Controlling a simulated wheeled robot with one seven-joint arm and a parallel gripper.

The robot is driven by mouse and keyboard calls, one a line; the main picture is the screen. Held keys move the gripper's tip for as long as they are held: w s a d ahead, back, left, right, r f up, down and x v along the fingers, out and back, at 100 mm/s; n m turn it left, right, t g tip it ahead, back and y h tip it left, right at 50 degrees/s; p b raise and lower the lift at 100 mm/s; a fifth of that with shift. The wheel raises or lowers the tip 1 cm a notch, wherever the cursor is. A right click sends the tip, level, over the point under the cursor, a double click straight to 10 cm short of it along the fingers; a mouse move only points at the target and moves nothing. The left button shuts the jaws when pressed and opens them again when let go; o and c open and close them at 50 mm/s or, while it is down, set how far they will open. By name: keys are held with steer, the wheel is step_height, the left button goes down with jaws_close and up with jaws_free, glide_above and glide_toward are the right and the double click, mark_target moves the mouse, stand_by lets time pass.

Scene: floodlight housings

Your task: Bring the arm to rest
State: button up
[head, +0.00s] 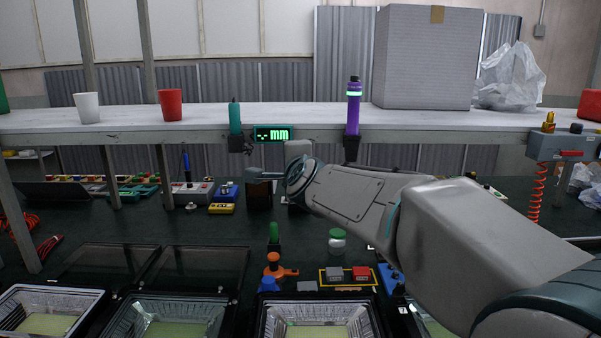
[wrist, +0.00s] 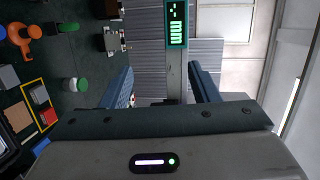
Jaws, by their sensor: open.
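My arm (head: 350,192) reaches in from the lower right in the head view, with its wrist end near the middle, above the dark bench. My gripper (wrist: 161,88) shows in the wrist view with its two fingers wide apart and nothing between them. In the head view the fingers are hard to make out. Beyond the fingers in the wrist view are a shelf post and the green-lit "mm" display (wrist: 176,22).
Open floodlight housings (head: 130,318) line the bench's front edge. An orange clamp (head: 274,267), a green-lidded jar (head: 337,241) and a framed tray with grey and red blocks (head: 361,273) stand behind. The shelf (head: 300,118) holds cups, a purple bottle (head: 353,105) and a large box (head: 425,58).

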steer(key=s+d+f+n+g+h, duration=0.1)
steer(key=s+d+f+n+g, duration=0.3)
steer(key=s+f, duration=0.4)
steer(key=s+d+f+n+g+h, duration=0.1)
steer(key=s+d+f+n+g, duration=0.3)
steer(key=s, duration=0.8)
steer(key=s+d+f+n+g+h, duration=0.1)
steer(key=s+d+f+n+g, duration=0.3)
steer(key=s+d+f+n, duration=0.2)
steer(key=s+d+f+p, duration=0.1)
steer(key=s+d+f, duration=0.1)
steer(key=s+f, duration=0.2)
step_height(320, 180, down, 3)
steer(key=shift+s+d+r+n+g, duration=0.1)
steer(key=shift+s+d+n+g, duration=0.1)
steer(key=shift+s+n+g, duration=0.15)
